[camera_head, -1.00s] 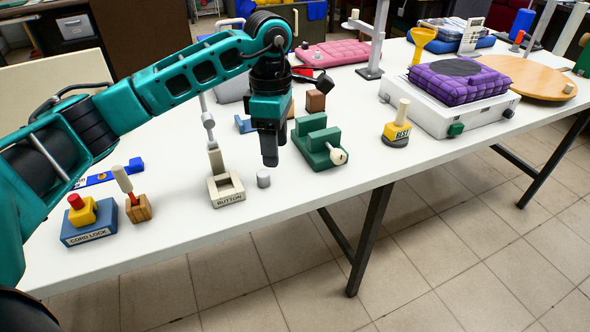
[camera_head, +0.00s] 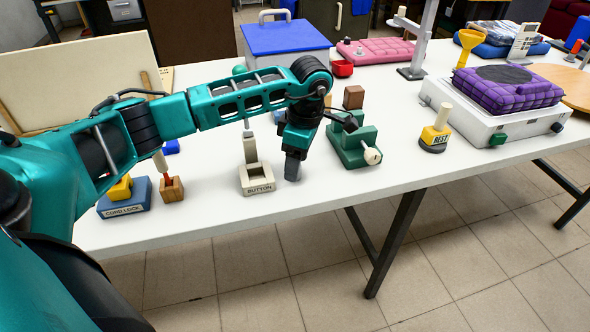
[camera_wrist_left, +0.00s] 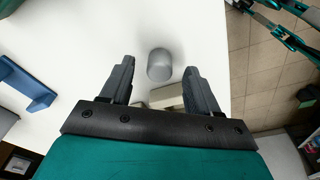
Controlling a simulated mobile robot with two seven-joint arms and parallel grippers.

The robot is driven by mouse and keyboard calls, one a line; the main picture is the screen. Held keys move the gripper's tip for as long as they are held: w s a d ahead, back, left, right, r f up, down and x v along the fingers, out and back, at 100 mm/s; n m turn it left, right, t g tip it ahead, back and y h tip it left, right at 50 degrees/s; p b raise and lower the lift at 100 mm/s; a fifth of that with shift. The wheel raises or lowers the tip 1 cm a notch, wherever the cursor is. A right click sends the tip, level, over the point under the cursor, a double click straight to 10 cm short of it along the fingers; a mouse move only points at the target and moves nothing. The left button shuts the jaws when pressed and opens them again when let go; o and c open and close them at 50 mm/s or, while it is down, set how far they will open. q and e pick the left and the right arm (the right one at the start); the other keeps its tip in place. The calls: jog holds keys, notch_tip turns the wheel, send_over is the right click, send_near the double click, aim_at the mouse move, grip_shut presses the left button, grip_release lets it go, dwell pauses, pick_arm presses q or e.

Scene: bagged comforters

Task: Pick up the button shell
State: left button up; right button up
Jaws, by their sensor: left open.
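The button shell is a small grey cylinder (camera_wrist_left: 160,66) on the white table. In the left wrist view it stands just beyond and between the two spread fingertips of my left gripper (camera_wrist_left: 157,72), apart from both. In the head view my left gripper (camera_head: 293,168) points down over the shell's place beside the button station and hides the shell. The pale station labelled BUTTON (camera_head: 257,182) is just left of the gripper; part of it shows below the fingers in the wrist view (camera_wrist_left: 165,97). My right gripper is not seen.
A green fixture with a white knob (camera_head: 352,148) stands close right of the gripper. The blue CORD LOCK base (camera_head: 125,204) and a wooden block (camera_head: 172,190) are to the left. The table's front edge is near. Bare table lies between the green fixture and the yellow REST stand (camera_head: 434,138).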

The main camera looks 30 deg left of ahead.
pick_arm(q)
jog(key=shift+a+f, duration=0.15)
jog(key=shift+f, duration=0.7)
jog(key=shift+c, duration=0.2)
jog(key=c, duration=1.1)
